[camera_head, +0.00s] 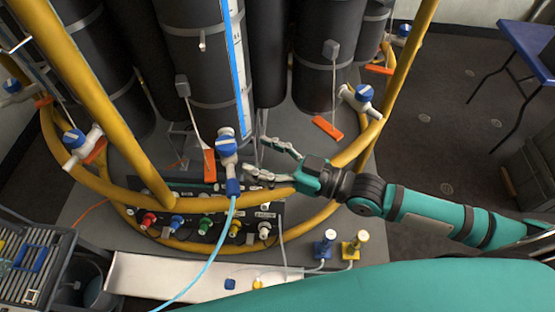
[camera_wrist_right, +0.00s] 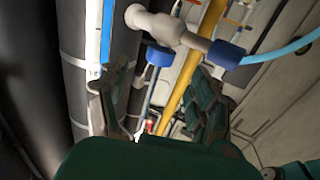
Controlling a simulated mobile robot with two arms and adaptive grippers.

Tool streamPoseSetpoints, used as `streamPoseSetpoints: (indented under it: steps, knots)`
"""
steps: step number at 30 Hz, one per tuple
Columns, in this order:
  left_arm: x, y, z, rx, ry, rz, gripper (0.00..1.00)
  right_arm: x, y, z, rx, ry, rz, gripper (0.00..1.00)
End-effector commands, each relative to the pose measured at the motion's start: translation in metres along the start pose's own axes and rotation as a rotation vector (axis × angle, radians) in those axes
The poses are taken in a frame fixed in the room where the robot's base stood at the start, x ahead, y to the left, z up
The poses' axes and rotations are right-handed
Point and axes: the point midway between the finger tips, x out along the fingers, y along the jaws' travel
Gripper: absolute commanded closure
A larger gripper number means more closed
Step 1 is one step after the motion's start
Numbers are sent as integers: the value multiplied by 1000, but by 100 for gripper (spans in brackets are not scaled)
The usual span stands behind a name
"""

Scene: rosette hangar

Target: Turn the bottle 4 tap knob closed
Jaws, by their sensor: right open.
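A white tap with a blue knob (camera_head: 226,143) is on the middle bottle, and a light blue hose (camera_head: 223,230) hangs from it. No bottle number is readable. My right gripper (camera_head: 258,157) is open and empty to the right of this tap, with its fingers pointing left toward it. In the right wrist view, the white tap body (camera_wrist_right: 165,28) lies across the top. Its blue knob (camera_wrist_right: 160,55) shows in the gap between the spread fingers (camera_wrist_right: 150,88), just ahead of the tips. Contact is not visible. My left gripper is out of view.
Other taps with blue knobs stand at the left (camera_head: 74,138) and right (camera_head: 363,93). A yellow ring rail (camera_head: 180,245) surrounds the dark bottles (camera_head: 205,60). A panel of coloured valves (camera_head: 190,222) is below. A blue hose end (camera_wrist_right: 226,53) lies near the right finger.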

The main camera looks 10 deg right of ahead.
Motion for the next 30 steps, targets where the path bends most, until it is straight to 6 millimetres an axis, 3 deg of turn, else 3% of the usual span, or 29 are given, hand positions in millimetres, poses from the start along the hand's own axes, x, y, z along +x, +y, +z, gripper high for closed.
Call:
streamPoseSetpoints:
  steps: [3,9,30]
  knots:
    - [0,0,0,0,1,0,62,-21,0,1,1,-4,0,35]
    - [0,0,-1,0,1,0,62,-37,0,0,1,-1,-1,35]
    - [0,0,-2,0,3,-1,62,-38,0,0,1,1,-1,35]
